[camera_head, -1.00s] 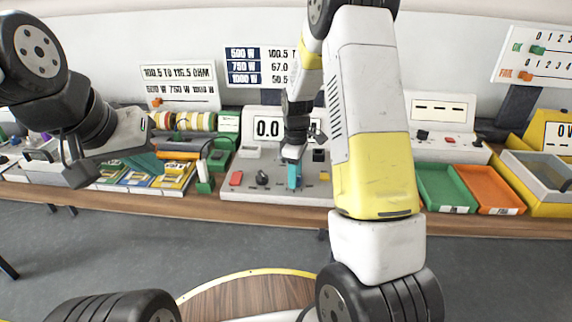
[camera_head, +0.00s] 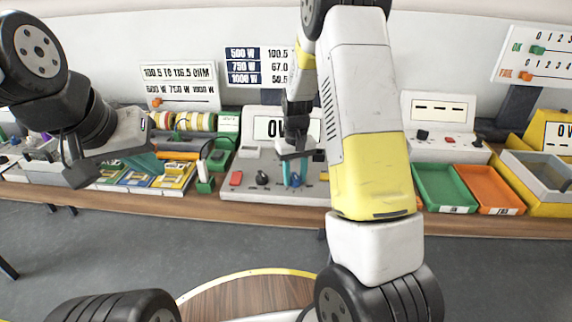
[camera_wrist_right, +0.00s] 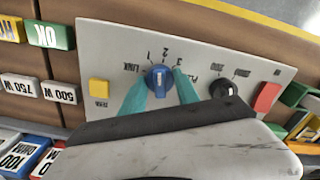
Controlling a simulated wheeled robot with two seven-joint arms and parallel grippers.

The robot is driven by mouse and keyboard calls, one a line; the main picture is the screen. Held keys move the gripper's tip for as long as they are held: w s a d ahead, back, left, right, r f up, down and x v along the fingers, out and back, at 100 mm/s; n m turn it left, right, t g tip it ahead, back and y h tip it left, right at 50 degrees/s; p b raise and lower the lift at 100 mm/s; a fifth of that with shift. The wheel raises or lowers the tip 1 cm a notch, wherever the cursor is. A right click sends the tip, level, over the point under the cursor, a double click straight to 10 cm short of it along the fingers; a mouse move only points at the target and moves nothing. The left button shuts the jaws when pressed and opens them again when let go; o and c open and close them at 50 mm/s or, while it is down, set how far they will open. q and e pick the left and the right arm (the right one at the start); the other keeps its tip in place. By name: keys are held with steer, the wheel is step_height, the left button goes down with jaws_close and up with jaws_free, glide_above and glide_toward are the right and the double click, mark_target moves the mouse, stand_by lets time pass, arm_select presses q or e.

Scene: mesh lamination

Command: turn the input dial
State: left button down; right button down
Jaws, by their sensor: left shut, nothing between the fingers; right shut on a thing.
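The blue input dial (camera_wrist_right: 158,77) sits on a light grey panel (camera_wrist_right: 115,50), with a white mark on its face and the numbers 1, 2, 3 around it. The teal fingers of my right gripper (camera_wrist_right: 160,82) are shut on it, one on each side. My left gripper (camera_head: 146,162) is shut and empty, held over the left part of the bench, away from the dial.
A black knob (camera_wrist_right: 224,88) and a red button (camera_wrist_right: 266,97) stand on one side of the dial, and a yellow button (camera_wrist_right: 99,88) on the other. Green (camera_head: 444,207) and orange (camera_head: 490,207) trays lie on the bench at right.

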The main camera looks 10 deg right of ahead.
mark_target(295, 175)
steer(key=shift+m, duration=1.2)
steer(key=shift+r, duration=0.1)
steer(key=c, duration=0.9)
jaws_free()
steer(key=shift+r, duration=3.85)
steer(key=shift+r, duration=0.1)
